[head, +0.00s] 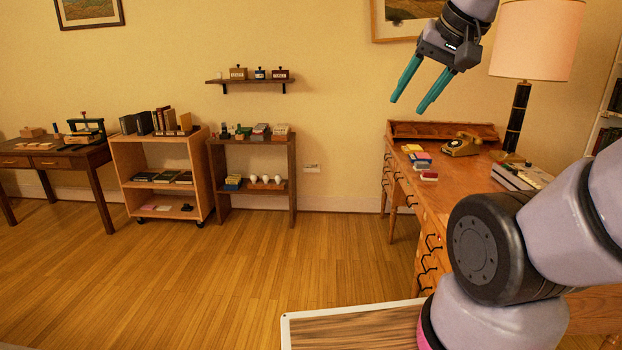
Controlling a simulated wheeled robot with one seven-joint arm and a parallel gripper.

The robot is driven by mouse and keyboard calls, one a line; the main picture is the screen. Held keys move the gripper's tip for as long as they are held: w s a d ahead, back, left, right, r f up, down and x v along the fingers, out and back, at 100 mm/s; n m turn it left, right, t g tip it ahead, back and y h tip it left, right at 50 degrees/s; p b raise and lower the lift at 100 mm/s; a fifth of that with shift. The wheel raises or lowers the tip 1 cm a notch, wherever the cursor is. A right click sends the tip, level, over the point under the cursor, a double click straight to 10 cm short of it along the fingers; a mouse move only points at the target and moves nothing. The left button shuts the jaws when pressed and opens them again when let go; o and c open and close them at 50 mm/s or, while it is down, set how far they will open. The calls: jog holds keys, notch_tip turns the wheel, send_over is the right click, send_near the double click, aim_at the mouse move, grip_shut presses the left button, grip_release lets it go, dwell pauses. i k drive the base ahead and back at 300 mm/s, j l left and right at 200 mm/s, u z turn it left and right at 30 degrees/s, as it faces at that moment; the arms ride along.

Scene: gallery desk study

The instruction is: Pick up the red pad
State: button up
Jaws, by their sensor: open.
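A small red pad (429,175) with a pale lower edge lies on the wooden desk (458,187), near its left edge. Just behind it sits a small group of colored pads (418,157) showing yellow, blue and some red. They are too small to tell exactly how they are stacked. My gripper (407,105) is open and empty, with two teal fingers pointing down and left. It is raised in the air and appears well above the desk top, apart from the pads.
A brass-colored telephone (462,144) and a lamp (518,112) stand at the back of the desk. Books (515,176) lie on its right part, near my arm. Low shelves (250,182) and a side table (75,160) line the wall. The floor (270,265) in between is clear.

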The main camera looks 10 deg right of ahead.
aim_at(426, 175)
jog(key=i, duration=2.15)
jog(key=i+z, duration=0.25)
jog(key=i, duration=0.15)
jog(key=i+j+z, duration=0.25)
jog(key=i, duration=0.15)
jog(key=i+j+z, duration=0.25)
jog(key=i, duration=0.15)
jog(key=l+z, duration=0.1)
jog(key=z, duration=1.3)
